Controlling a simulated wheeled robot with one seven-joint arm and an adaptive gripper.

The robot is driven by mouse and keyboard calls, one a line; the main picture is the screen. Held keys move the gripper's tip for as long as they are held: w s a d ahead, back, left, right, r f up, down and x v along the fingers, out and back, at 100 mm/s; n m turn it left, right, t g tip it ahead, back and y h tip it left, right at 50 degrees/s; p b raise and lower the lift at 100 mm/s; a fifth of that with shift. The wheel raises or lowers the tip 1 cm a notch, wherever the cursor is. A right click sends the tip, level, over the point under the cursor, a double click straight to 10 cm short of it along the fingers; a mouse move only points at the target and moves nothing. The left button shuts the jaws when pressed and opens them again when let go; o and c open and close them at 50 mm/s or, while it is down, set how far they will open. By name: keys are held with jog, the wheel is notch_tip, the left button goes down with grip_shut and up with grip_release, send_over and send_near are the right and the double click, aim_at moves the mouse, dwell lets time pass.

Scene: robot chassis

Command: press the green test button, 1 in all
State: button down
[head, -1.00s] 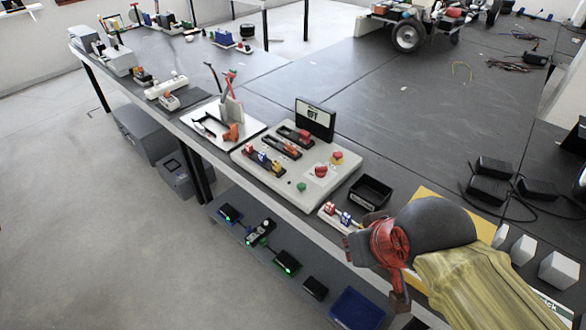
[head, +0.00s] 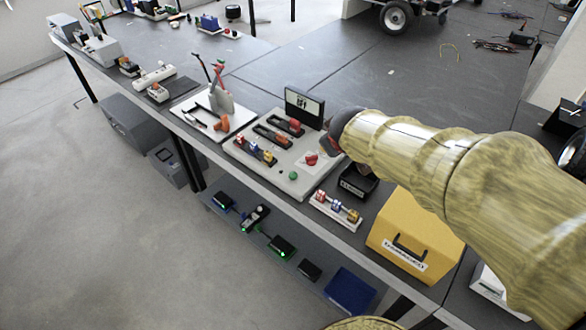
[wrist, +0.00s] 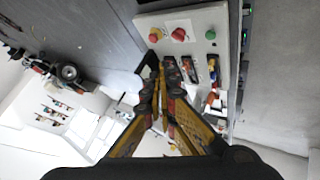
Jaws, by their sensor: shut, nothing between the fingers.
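The green button (head: 293,175) sits near the front corner of the pale control panel (head: 306,184) on the bench. It also shows in the wrist view (wrist: 210,35), near the top right. A red mushroom button (head: 311,159) is beside it, and shows in the wrist view (wrist: 178,34) left of the green one. My gripper (wrist: 159,85) is shut and empty, with the panel beyond its tips in the wrist view. In the head view my arm hides most of the gripper, which is over the panel's right side. It is apart from the green button.
A small display (head: 304,106) stands at the panel's back edge. A black tray (head: 357,184), a strip with coloured blocks (head: 335,212) and a yellow case (head: 408,240) lie to the right. A board with upright tools (head: 216,118) is on the left.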

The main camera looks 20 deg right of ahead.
jog(key=w+a+f+n+t+y+p, duration=0.1)
jog(key=w+f+n+p, duration=0.3)
jog(key=w, duration=0.6)
jog(key=w+a+f+n+y, duration=0.2)
jog(key=a+f, duration=0.1)
jog(key=f, duration=0.3)
jog(key=w+a+f+n+y, duration=0.2)
jog(key=w+a+f, duration=0.1)
jog(key=a+f, duration=0.1)
jog(key=shift+w+f+g+p, duration=0.25)
jog(key=shift+f+g+p, duration=0.1)
jog(key=shift+f, duration=0.55)
jog(key=shift+d+f, duration=0.1)
jog(key=b, duration=0.8)
send_over(292, 175)
notch_tip(292, 175, down, 8)
jog(key=shift+r, duration=0.2)
jog(key=shift+f, duration=0.45)
jog(key=shift+f+b, duration=0.15)
jog(key=shift+b, duration=0.15)
jog(key=shift+f, duration=0.3)
